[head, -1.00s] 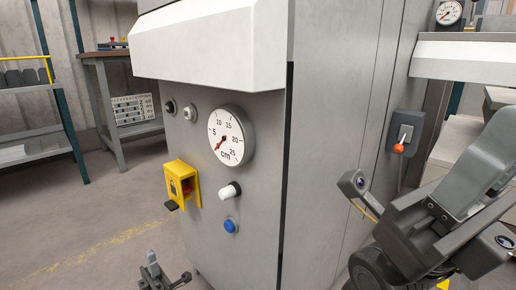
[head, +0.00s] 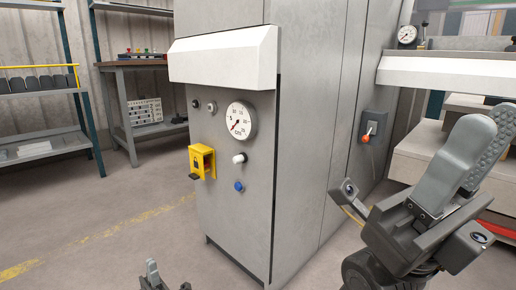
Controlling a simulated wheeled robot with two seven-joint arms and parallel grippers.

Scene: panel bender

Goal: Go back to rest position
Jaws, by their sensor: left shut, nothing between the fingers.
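My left gripper (head: 152,272) is at the bottom edge of the head view, low in front of the grey machine cabinet (head: 300,130). It is small and partly cut off. Its fingers are shut with nothing between them. My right gripper (head: 470,155) is large at the right side, its fingers pointing up, in front of the white-edged machine bed. Its two grey fingers overlap in this view, so I cannot tell whether they are apart. No object shows in it.
The cabinet carries a round gauge (head: 241,120), a yellow switch box (head: 201,161), a white knob (head: 239,158), a blue button (head: 239,186) and an orange-tipped lever (head: 367,136). A workbench (head: 125,100) and shelf (head: 40,95) stand at the left. The floor (head: 110,220) before them is clear.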

